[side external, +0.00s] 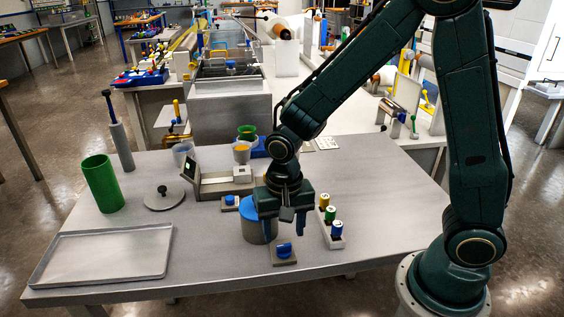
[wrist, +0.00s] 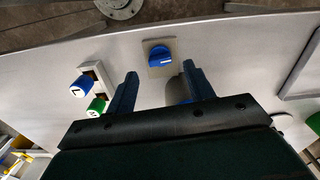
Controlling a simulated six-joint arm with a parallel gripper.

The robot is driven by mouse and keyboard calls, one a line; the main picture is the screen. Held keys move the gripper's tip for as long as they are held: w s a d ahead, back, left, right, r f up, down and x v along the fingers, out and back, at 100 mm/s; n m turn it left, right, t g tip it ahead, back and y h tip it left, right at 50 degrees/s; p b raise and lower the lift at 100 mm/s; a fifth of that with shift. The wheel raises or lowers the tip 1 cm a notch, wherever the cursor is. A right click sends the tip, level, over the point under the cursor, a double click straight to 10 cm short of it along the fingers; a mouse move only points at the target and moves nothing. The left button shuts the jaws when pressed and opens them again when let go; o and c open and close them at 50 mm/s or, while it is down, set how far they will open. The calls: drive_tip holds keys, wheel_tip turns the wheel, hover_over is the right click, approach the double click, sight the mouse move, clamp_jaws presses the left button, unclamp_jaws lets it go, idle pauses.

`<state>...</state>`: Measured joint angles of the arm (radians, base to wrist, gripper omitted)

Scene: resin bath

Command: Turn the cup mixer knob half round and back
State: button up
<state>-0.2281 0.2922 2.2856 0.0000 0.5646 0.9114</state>
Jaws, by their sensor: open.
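A blue knob (side external: 284,248) with a pale mark sits on a small beige plate near the table's front edge; the wrist view shows it too (wrist: 160,56). A second blue knob (side external: 229,201) sits on a similar plate farther back; I cannot tell from labels which belongs to the cup mixer. My gripper (side external: 283,228) points down, open and empty, just behind and above the front knob. In the wrist view its fingers (wrist: 160,76) are spread either side of the knob's line, with the knob beyond their tips. No contact with the knob shows.
A grey cylinder with a blue top (side external: 250,228) stands close beside my left-hand finger. A rack with yellow, green and blue caps (side external: 338,243) is close on the right. A tray (side external: 80,262), green cylinder (side external: 103,184) and grey lid (side external: 164,198) lie left. The table's right side is clear.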

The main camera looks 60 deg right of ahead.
sight(284, 245)
drive_tip(key=shift+f, duration=1.9)
drive_tip(key=c, duration=1)
